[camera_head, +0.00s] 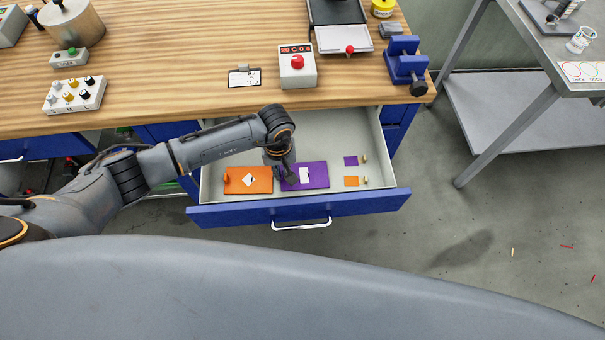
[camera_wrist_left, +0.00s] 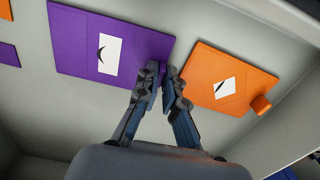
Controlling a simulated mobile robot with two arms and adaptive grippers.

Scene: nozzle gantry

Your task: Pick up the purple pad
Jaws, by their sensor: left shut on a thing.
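The purple pad (camera_head: 318,176) lies in the open drawer, with a white label bearing a dark curved mark. It also shows in the left wrist view (camera_wrist_left: 73,50). My left gripper (camera_head: 289,178) reaches down at the pad's left edge, beside the orange pad (camera_head: 262,186). In the left wrist view, my left gripper (camera_wrist_left: 165,80) has its fingers close together at the purple pad's edge nearest the orange pad, shut on that edge. The fingers hide a little of this edge. Whether the pad is lifted off the drawer floor I cannot tell. My right gripper is not in view.
The drawer (camera_head: 225,215) also holds small purple (camera_head: 350,161) and orange (camera_head: 351,182) pieces at its right. Its walls surround the gripper. The wooden worktop (camera_head: 200,95) overhangs its back, with a red-button box (camera_head: 297,72) and a blue vise (camera_head: 405,62).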

